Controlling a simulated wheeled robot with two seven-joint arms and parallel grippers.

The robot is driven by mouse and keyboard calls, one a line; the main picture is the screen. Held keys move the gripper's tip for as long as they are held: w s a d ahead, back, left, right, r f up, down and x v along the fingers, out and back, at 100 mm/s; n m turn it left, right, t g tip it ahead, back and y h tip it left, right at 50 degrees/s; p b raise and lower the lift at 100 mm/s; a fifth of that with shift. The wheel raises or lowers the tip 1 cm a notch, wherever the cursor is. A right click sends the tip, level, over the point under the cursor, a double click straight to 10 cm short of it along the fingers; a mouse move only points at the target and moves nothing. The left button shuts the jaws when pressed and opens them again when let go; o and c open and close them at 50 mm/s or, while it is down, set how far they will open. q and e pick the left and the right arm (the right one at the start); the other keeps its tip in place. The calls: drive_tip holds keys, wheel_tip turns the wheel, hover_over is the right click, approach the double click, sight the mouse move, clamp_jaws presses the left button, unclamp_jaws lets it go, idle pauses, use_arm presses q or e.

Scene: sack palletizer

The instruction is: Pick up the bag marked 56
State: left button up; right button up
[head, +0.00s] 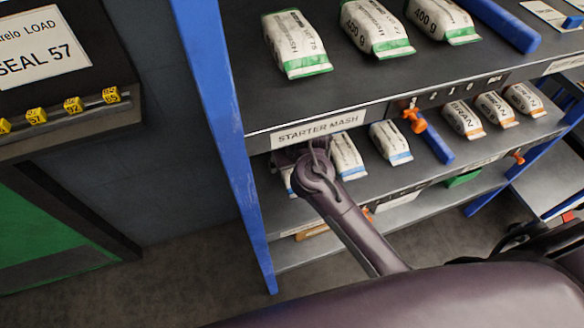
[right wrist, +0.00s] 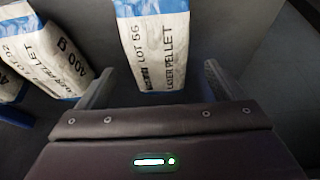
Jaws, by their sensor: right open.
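The bag marked LOT 56 (right wrist: 155,45) is white with blue ends and shows in the right wrist view, ahead of my right gripper (right wrist: 157,82). The gripper's two fingers are spread, one on each side of the bag's near end. In the head view, my right gripper (head: 302,160) reaches into the shelf below the STARTER MASH label and hides most of the leftmost blue-striped bag (head: 288,183), which appears to be this one. My left gripper is out of view.
Other blue-striped bags (head: 348,157) stand to the right on the same shelf. Green-striped bags (head: 293,45) sit on the shelf above. A blue upright (head: 232,150) is close on the left, and the labelled shelf edge (head: 318,128) is just above the gripper.

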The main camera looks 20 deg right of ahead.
drive_tip(key=x, duration=0.5)
drive_tip(key=shift+d+f, duration=0.1)
drive_tip(key=shift+f, duration=0.05)
drive_tip(key=c, duration=1.3)
